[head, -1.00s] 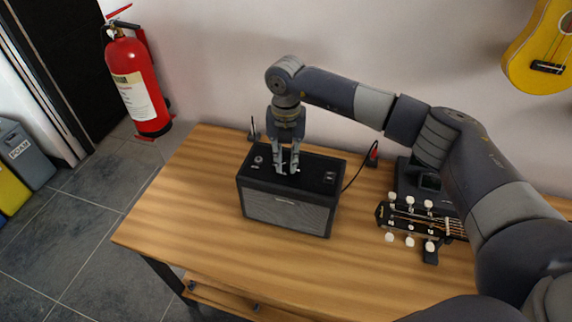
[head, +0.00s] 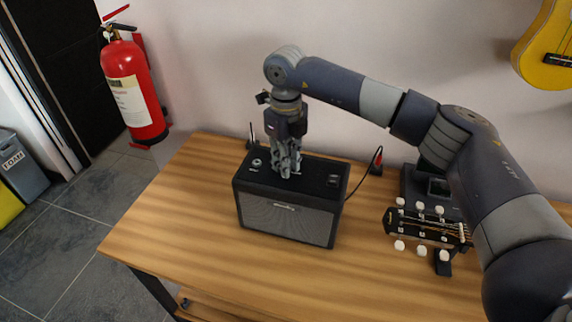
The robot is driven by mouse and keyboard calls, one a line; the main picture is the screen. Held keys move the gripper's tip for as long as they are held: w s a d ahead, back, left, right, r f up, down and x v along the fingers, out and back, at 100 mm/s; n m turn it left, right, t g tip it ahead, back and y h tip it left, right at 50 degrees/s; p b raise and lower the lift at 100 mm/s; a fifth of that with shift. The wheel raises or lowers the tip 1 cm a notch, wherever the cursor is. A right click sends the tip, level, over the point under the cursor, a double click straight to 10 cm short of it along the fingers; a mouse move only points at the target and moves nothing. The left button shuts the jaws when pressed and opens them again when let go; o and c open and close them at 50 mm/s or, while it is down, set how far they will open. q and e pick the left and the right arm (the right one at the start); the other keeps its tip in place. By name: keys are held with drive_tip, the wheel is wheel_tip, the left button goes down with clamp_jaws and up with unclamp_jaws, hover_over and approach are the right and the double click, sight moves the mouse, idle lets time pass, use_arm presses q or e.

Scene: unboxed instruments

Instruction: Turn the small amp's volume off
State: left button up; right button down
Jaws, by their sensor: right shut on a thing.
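The small amp (head: 288,219) is a black box with a grey front grille, standing upright on the wooden table. My right gripper (head: 286,172) points straight down at the middle of its top panel. Its fingers are shut on what seems to be the volume knob, which they hide, so its setting cannot be read. A round silver-rimmed fitting (head: 257,163) shows at the left of the panel and a dark fitting (head: 334,180) at the right. My left gripper is not in view.
A dark cable (head: 367,170) rises behind the amp's right side. A guitar headstock (head: 425,228) with white pegs lies to the right. The wooden table (head: 180,220) is clear at left and in front. A red fire extinguisher (head: 133,95) is beyond the table's left.

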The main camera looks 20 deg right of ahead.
drive_tip(key=shift+r+n, duration=0.15)
drive_tip(key=shift+n, duration=0.45)
drive_tip(key=c, duration=1.4)
unclamp_jaws()
drive_tip(key=shift+c, duration=0.2)
wheel_tip(320, 180, up, 12)
